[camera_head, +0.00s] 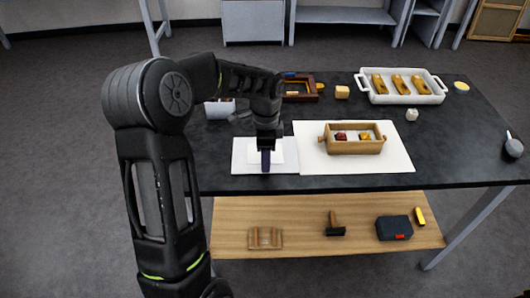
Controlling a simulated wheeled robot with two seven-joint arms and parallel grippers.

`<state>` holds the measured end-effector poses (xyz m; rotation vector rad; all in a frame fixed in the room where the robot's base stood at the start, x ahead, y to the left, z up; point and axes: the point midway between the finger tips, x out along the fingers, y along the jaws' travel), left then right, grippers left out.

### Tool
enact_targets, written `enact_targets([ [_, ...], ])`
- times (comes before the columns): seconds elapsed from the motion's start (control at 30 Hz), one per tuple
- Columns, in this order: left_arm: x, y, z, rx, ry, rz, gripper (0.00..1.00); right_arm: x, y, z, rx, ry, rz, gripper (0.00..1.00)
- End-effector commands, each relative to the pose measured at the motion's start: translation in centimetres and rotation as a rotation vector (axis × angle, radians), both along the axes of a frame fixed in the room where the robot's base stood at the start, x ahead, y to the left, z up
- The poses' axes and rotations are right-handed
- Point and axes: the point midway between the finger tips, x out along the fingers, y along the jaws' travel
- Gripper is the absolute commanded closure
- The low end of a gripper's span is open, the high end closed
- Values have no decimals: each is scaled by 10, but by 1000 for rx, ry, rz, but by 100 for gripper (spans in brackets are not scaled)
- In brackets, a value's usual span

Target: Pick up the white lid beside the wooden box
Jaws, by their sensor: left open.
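The wooden box (355,147) stands open on a white sheet (390,170) at the front middle of the dark table, with small red and yellow things inside. My right gripper is not in view.
A white tray (365,95) with golden pieces stands at the back right. The table's right side is mostly clear. A lower shelf (300,215) holds several items.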

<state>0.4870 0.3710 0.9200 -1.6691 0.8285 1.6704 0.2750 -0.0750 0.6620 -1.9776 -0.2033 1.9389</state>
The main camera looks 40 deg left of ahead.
Motion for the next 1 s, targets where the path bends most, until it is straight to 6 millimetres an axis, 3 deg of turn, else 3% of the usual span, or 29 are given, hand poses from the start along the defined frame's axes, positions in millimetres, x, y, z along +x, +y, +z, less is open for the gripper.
enact_targets([
  [0.17,0,0,-13,0,0,0,56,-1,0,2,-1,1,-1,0],
  [0.7,0,0,-13,0,-1,0,56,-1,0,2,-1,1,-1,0],
  [1.0,0,0,-13,-1,-1,0,79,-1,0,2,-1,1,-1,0],
])
